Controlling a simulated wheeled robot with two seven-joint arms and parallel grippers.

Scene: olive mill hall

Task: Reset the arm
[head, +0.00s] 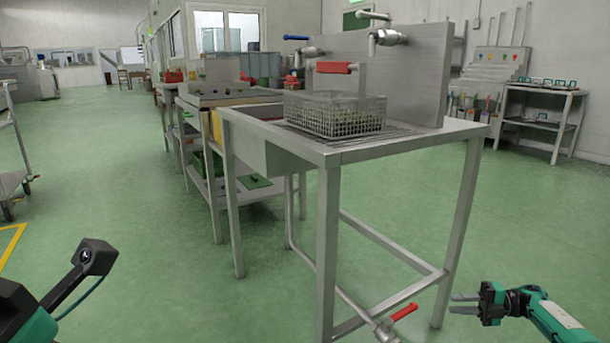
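My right gripper (464,304) is at the lower right, in front of the steel sink table and to the right of its front leg. Its two fingers point left and stand apart with nothing between them. My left arm (92,262) comes in at the lower left as a dark link with a cable. The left gripper's fingers do not show. Neither arm touches anything that I can see.
A steel sink table (345,156) stands ahead, with a wire basket (335,115) on its top. A red-handled valve (402,313) sits low near its front leg. A shelf rack (545,90) stands at the back right. Green floor (110,180) is open on the left.

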